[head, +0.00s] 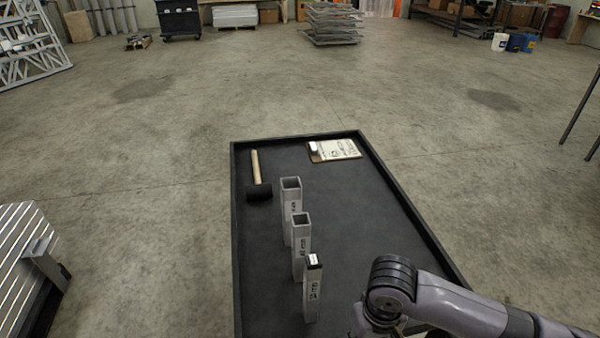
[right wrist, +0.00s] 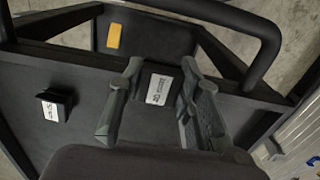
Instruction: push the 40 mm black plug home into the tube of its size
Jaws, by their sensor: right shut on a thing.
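In the right wrist view my right gripper (right wrist: 160,100) is shut on a black plug (right wrist: 159,70) with a white label, whose print I cannot read surely. I cannot tell whether this plug touches the cart. A second black plug (right wrist: 54,106) with a white label sits to the left, apart from the fingers. In the head view three upright grey square tubes stand in a row: a wide far one (head: 291,210), a middle one (head: 301,245) and a narrow near one (head: 312,295). The near tube has a black, white-labelled piece in its top. The far and middle tubes are open. My left gripper is not in view.
The tubes stand on a black rimmed cart top (head: 350,215). A mallet (head: 258,190) lies at its far left, a clipboard (head: 335,150) at its far right. A yellow piece (right wrist: 114,36) shows in the right wrist view. The surface right of the tubes looks clear.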

